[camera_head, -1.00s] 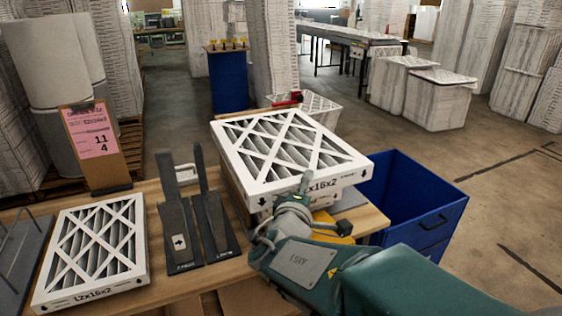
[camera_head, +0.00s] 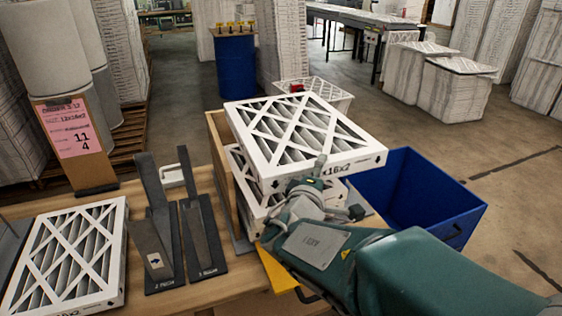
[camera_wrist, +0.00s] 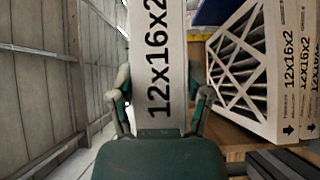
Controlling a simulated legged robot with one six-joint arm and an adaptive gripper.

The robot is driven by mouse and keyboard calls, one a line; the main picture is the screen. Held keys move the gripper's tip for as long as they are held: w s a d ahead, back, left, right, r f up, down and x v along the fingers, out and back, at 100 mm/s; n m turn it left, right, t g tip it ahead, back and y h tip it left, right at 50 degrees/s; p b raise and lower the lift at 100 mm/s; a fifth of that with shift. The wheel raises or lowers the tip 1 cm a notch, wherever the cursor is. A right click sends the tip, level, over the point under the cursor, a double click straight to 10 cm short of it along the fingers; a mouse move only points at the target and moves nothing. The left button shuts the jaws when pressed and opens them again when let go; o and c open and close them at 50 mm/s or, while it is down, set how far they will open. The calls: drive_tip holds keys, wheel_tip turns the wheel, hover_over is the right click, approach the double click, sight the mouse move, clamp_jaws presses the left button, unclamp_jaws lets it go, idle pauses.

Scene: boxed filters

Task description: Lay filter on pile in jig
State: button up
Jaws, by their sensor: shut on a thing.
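My gripper (camera_head: 318,178) is shut on the near edge of a white-framed pleated filter (camera_head: 300,132), held roughly level. In the wrist view, the fingers (camera_wrist: 162,92) pinch the filter's side, marked 12x16x2 (camera_wrist: 157,50). Below the held filter, in the head view, is a pile of similar filters (camera_head: 238,168) in the jig, whose light wooden wall (camera_head: 216,145) shows at the left. The held filter hides much of the pile and appears apart from it. The pile also shows at the right of the wrist view (camera_wrist: 283,85), with several matching edges.
Another filter (camera_head: 72,258) lies on the wooden bench (camera_head: 215,290) at the left. Two dark upright stands (camera_head: 175,235) are between it and the jig. A blue bin (camera_head: 425,195) is at the right of the jig. A pink sign (camera_head: 75,132) stands behind.

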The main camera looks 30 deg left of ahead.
wheel_tip(320, 180, down, 17)
drive_tip(key=shift+s, duration=0.2)
drive_tip(key=o, duration=1.3)
drive_tip(key=shift+r, duration=0.1)
